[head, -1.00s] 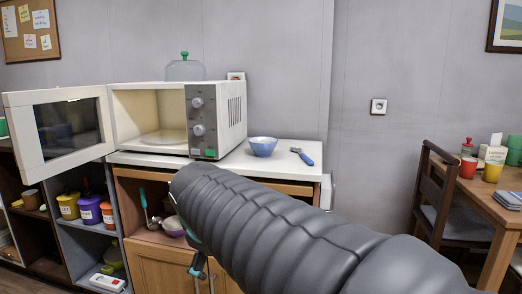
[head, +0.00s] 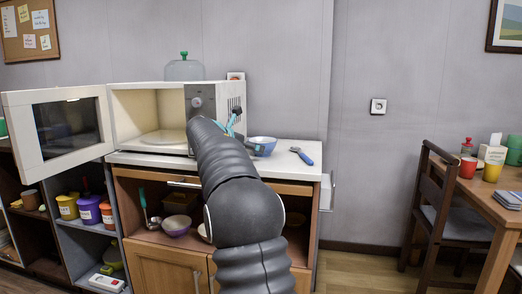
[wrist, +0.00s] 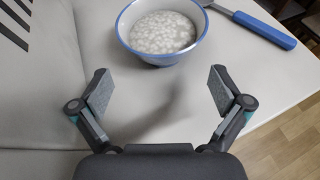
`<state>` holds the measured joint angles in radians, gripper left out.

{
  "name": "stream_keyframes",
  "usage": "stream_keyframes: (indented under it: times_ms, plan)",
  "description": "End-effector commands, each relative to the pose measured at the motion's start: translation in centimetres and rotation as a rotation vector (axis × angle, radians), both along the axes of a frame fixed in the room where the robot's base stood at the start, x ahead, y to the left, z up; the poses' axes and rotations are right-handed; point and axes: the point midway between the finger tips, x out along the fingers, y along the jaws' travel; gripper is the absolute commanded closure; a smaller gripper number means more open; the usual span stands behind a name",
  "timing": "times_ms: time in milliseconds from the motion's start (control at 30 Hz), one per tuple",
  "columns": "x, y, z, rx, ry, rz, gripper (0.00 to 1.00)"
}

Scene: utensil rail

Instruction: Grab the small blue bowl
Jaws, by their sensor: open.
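The small blue bowl (head: 264,146) stands upright on the white counter top, right of the microwave. My gripper (head: 236,126) is beside the bowl's left side in the head view, partly hidden by my own arm. In the wrist view my gripper (wrist: 162,92) is open, with its two fingers wide apart and nothing between them. The bowl lies ahead of the fingertips, roughly centred between them and apart from both.
A blue-handled utensil (head: 302,156) lies right of the bowl; it also shows in the wrist view (wrist: 262,28). The microwave (head: 155,121) stands close on the left with its door (head: 58,125) open. The counter's right edge drops to the floor.

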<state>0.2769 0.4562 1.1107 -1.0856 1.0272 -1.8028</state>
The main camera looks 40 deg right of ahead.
Motion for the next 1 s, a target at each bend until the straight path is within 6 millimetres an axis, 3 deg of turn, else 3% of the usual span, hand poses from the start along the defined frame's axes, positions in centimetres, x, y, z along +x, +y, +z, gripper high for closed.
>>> stream_keyframes:
  times_ms: [467, 800, 1000]
  plan:
    - [1.1, -3.5, -1.0, -0.027, 0.028, 0.004, 0.00]
    - [2.1, -7.4, -2.3, -0.026, 0.029, 0.004, 0.00]
    - [2.2, -7.6, -2.4, -0.026, 0.028, 0.005, 0.00]
